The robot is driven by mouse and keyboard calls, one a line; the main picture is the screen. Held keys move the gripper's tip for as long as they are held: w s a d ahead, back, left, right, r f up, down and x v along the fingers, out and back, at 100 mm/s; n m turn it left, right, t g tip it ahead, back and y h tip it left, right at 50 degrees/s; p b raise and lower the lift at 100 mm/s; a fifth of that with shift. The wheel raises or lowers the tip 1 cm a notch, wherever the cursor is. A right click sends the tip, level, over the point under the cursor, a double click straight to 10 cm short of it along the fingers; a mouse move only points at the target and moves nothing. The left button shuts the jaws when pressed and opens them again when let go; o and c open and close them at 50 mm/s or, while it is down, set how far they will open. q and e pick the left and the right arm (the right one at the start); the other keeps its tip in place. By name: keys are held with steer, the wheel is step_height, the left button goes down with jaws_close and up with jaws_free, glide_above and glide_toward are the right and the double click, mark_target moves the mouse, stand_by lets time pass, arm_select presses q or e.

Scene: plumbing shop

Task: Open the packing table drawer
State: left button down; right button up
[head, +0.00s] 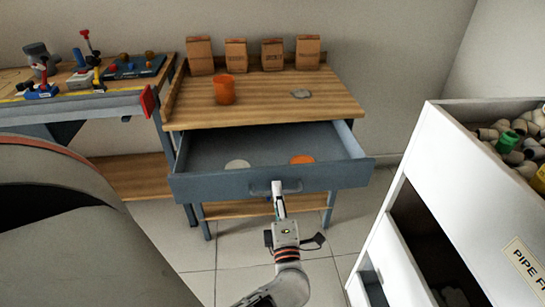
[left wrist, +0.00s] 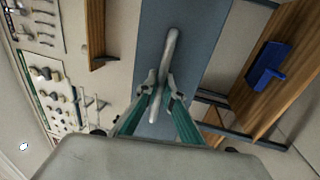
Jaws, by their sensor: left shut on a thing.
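The packing table (head: 300,105) has a wooden top and a blue-grey drawer (head: 225,184) under it. The drawer is pulled out, and a white disc (head: 237,164) and an orange disc (head: 302,159) lie inside. My left gripper (head: 278,190) is at the drawer's front, shut on the bar handle (head: 294,187). In the left wrist view the gripper's fingers (left wrist: 160,90) close around the grey handle (left wrist: 170,52) against the blue-grey drawer front (left wrist: 205,45). My right gripper is not in view.
Several paper bags (head: 236,55) and an orange cup (head: 224,90) stand on the tabletop. A white bin unit (head: 450,165) with pipe fittings stands at right. A workbench (head: 75,103) with tools is at left. Tiled floor (head: 215,250) shows below the drawer.

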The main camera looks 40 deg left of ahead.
arm_select(q)
steer(key=shift+r+v, duration=0.15)
steer(key=shift+v, duration=0.6)
steer(key=shift+r+v, duration=0.15)
steer(key=shift+v, duration=0.65)
steer(key=c, duration=2.5)
jaws_free()
steer(key=shift+v, duration=3.8)
steer(key=shift+w+r, duration=0.1)
